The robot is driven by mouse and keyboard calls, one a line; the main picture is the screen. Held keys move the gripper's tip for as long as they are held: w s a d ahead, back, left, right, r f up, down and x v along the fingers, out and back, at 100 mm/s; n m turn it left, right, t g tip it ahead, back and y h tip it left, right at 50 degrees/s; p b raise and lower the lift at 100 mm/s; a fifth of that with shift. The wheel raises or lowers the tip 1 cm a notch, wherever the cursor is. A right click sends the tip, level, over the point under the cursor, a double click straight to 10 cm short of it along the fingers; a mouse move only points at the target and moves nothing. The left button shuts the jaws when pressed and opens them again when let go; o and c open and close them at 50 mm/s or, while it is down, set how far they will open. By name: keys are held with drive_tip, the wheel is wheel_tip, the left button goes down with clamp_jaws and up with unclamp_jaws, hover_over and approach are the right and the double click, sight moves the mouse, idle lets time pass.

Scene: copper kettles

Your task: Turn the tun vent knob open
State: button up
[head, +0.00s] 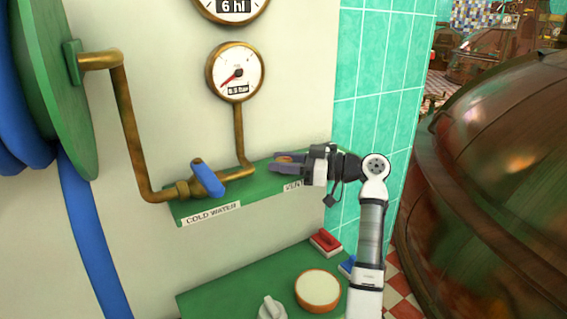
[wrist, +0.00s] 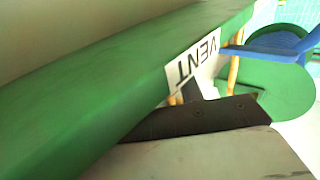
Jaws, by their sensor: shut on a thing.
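The vent knob (head: 285,158) shows as a small brownish piece on the green ledge (head: 245,187), right of the blue valve lever. Much of it is hidden by my gripper (head: 284,163). My gripper reaches in from the right, with its dark fingers shut on the knob. The "VENT" label (wrist: 197,62) is on the ledge's front face; it is partly covered in the head view. In the wrist view a dark finger (wrist: 190,119) lies close below the label, and the knob cannot be made out. I cannot tell how far the knob is turned.
The blue cold water lever (head: 208,178) and brass pipe (head: 130,130) stand left of my gripper. A pressure gauge (head: 236,71) is above. Below is a green panel with a round cream knob (head: 318,290) and a red switch (head: 326,242). A large copper vessel (head: 490,190) fills the right.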

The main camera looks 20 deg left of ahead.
drive_tip(key=shift+f, duration=0.1)
drive_tip(key=o, duration=1)
drive_tip(key=w+d+b, duration=0.1)
drive_tip(key=w+d, duration=0.1)
drive_tip(key=d, duration=1.1)
drive_tip(key=shift+d+b, duration=0.35)
